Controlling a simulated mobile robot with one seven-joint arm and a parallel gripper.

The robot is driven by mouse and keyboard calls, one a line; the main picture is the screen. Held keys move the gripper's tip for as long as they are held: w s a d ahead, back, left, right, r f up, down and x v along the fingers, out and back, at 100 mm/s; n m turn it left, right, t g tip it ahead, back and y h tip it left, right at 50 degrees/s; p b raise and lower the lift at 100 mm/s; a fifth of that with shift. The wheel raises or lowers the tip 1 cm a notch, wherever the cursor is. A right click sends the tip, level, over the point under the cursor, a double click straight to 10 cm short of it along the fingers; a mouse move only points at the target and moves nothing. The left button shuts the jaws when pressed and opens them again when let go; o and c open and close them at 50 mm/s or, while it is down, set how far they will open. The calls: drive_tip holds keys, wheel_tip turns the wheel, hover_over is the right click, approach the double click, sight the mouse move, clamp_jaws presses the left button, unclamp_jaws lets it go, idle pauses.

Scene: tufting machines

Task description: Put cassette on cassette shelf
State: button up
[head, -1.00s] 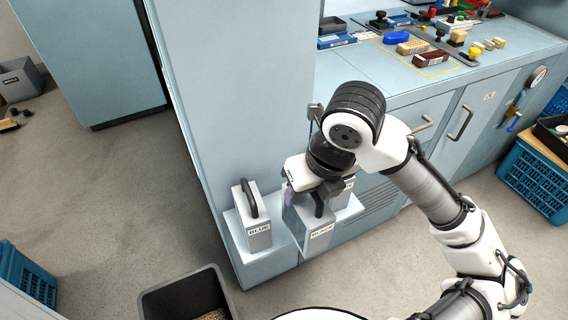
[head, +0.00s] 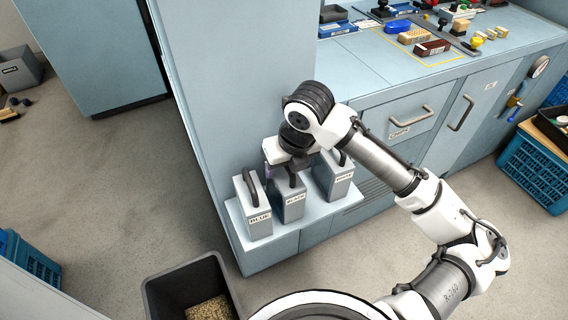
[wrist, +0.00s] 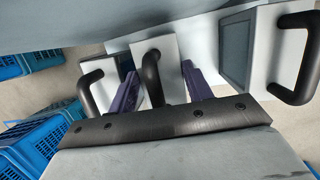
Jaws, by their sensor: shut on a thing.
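The cassette labelled BLACK (head: 292,205) is grey with a dark handle and stands upright in the middle of the low pale shelf (head: 282,231). My gripper (head: 287,172) is above it, fingers largely hidden by the wrist. In the wrist view, my gripper's purple fingers (wrist: 160,88) are on either side of the middle cassette's dark handle (wrist: 152,76). The cassette appears to be at shelf level; its underside contact is hidden. The cassette labelled BLUE (head: 258,222) stands to its left, and a third cassette (head: 338,185) stands to its right, its label unclear.
A tall blue-grey cabinet (head: 205,90) rises behind the shelf. A dark bin (head: 165,290) with granules stands on the floor at front left. The worktop (head: 370,65) at the back carries brushes and tools. A blue crate (head: 530,170) stands at right.

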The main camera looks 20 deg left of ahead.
drive_tip(key=shift+w+a+f, duration=0.1)
drive_tip(key=shift+f, duration=0.25)
drive_tip(key=o, duration=1.4)
drive_tip(key=shift+r, duration=0.1)
drive_tip(key=shift+r, duration=0.1)
drive_tip(key=v, duration=1.2)
drive_tip(key=shift+p, duration=0.3)
